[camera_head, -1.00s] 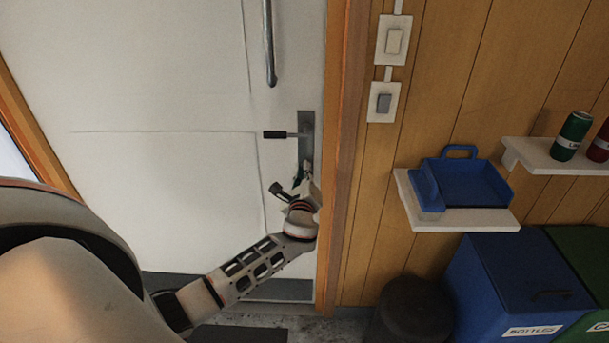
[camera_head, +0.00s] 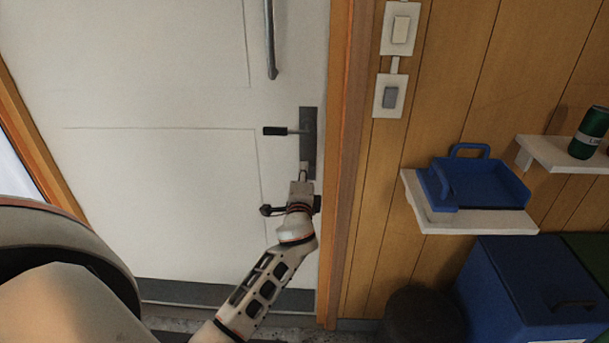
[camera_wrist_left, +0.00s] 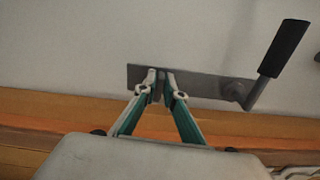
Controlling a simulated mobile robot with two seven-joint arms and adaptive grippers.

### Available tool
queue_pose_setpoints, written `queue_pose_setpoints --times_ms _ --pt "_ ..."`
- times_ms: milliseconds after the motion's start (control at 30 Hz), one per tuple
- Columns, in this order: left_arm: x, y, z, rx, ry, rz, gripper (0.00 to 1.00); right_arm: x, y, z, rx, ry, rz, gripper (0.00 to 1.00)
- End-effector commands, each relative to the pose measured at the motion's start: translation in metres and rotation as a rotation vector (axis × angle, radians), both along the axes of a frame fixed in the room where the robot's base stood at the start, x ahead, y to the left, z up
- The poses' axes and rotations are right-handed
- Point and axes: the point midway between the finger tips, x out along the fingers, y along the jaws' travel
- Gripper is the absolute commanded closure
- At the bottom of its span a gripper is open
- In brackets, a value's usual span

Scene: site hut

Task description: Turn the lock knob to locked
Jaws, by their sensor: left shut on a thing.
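The lock plate (camera_head: 308,130) is a grey metal strip on the white door's right edge. It carries a lever handle with a black grip (camera_head: 275,131), which points left and lies level. My left gripper (camera_head: 303,172) is at the lower end of the plate, below the lever. In the left wrist view the plate (camera_wrist_left: 205,84) runs across the picture, with the black lever grip (camera_wrist_left: 284,48) at right. There my left gripper (camera_wrist_left: 161,80) has its fingertips close together on the lock knob, which they almost wholly hide; I cannot tell how it is turned. My right gripper is not in view.
The white door (camera_head: 160,190) is closed in its wooden frame. A long pull handle (camera_head: 270,40) is above the lever. Two switches are on the wood wall. A blue tray (camera_head: 475,185) sits on a white shelf at right, above a blue bin (camera_head: 530,285).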

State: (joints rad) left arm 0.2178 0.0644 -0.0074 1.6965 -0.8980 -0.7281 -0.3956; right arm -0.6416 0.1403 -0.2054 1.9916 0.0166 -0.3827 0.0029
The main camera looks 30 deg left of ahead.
Motion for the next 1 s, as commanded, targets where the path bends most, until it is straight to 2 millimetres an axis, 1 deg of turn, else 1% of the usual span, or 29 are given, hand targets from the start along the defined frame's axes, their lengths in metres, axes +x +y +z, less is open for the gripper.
queue_pose_setpoints --times_ms 33,300,767,800,833,1000 --pt "-0.0005 0.0007 -0.0032 -0.019 -0.009 0.002 1.00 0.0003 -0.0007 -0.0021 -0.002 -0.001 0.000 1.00" --pt "-0.0001 0.0006 -0.0020 -0.077 -0.046 0.001 1.00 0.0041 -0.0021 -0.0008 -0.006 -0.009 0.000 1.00" --pt "-0.0001 0.0005 -0.0012 -0.087 -0.052 0.001 1.00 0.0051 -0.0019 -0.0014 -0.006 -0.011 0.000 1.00" --pt "0.0000 0.0004 -0.0012 -0.087 -0.052 0.001 0.83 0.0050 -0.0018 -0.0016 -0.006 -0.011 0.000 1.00" --pt "0.0000 0.0004 -0.0012 -0.087 -0.052 0.001 0.75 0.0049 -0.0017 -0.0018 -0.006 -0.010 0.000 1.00" --pt "0.0001 0.0003 -0.0012 -0.085 -0.052 0.000 0.74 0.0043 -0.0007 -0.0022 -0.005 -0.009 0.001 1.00"
